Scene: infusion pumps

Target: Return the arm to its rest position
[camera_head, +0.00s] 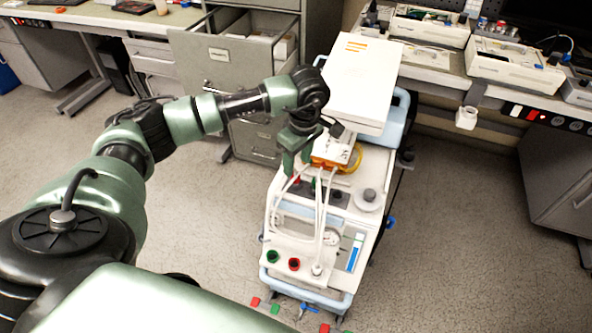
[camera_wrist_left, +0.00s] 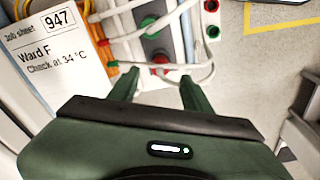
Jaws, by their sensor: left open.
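My left arm reaches in from the left in the head view. Its gripper (camera_head: 295,165) points down over the top of a white wheeled medical cart (camera_head: 290,225). In the left wrist view the two green fingers (camera_wrist_left: 160,82) are apart, with nothing between them. White tubes, a green knob (camera_wrist_left: 149,27) and a red knob (camera_wrist_left: 160,61) lie beyond the fingertips. I cannot tell whether the fingers touch the cart or tubes. My right gripper is not in view.
A job sheet (camera_wrist_left: 50,50) reading "947, Ward F, Check at 34 °C" lies beside the gripper. A large white box (camera_head: 360,75) stands behind it on the cart. An open drawer (camera_head: 225,55) is behind my arm. Benches line the back; the floor (camera_head: 450,240) right of the cart is clear.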

